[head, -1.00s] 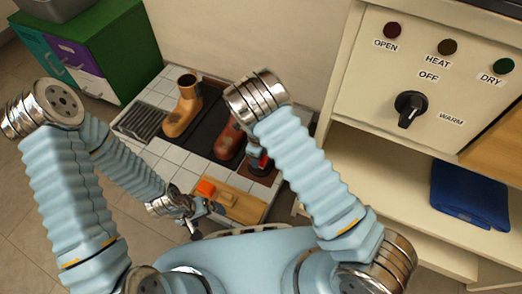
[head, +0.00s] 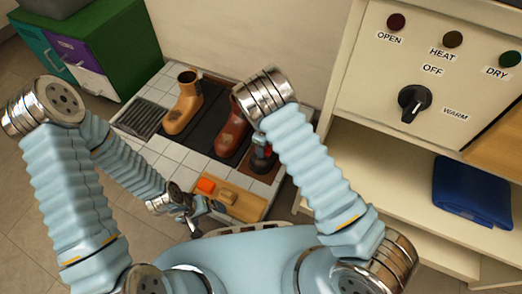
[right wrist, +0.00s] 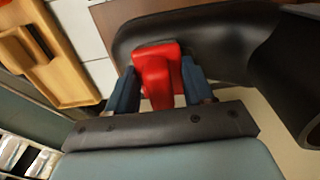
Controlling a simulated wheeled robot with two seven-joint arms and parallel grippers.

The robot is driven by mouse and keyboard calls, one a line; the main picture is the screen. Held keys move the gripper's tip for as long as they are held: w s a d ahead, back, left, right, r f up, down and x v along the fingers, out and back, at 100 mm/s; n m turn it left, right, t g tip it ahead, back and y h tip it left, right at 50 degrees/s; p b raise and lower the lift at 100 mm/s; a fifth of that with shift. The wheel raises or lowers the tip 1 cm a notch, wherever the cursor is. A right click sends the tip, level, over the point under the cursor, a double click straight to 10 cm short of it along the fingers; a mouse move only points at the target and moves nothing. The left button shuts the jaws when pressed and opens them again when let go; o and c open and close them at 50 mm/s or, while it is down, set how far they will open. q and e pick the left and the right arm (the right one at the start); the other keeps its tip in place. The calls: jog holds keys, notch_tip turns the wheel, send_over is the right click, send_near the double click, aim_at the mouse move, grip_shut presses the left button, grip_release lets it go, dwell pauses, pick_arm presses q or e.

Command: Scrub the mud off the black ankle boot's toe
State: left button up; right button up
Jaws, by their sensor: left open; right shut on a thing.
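The black ankle boot (right wrist: 220,38) fills much of the upper part of the right wrist view, with its toe at the left and its dark shaft (right wrist: 288,80) at the right. My right gripper (right wrist: 160,82) is shut on a red tool (right wrist: 157,62), which overlaps the toe; I cannot tell whether they touch. The tool's working face and any mud under it are hidden. In the head view the right gripper (head: 262,152) hangs over the right end of the tiled tray, and the black boot is not clear there. My left gripper (head: 195,218) is open and empty at the tray's front edge.
On the tiled tray (head: 158,147) stand a tan boot (head: 184,108) and a reddish-brown boot (head: 232,137). An orange block (head: 206,186) and a wooden holder (head: 245,207) lie at the front. A cabinet with a knob (head: 413,103) and a shelf with blue cloth (head: 470,195) are at right.

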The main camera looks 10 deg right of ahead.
jog(key=shift+w+d+r+b, duration=0.1)
jog(key=shift+w+d+b, duration=0.1)
jog(key=shift+w+d, duration=0.35)
jog(key=shift+w+d+f+b, duration=0.1)
jog(key=shift+w+d+b, duration=0.2)
jog(key=shift+w, duration=0.4)
jog(key=shift+w+d+r+b, duration=0.1)
jog(key=shift+w+d+b, duration=0.05)
jog(key=shift+w+d, duration=0.4)
jog(key=shift+w+a, duration=0.1)
jog(key=shift+w, duration=0.05)
jog(key=shift+r+p, duration=2.15)
jog(key=shift+r, duration=0.85)
notch_tip(320, 180, up, 3)
jog(key=shift+p, duration=1.05)
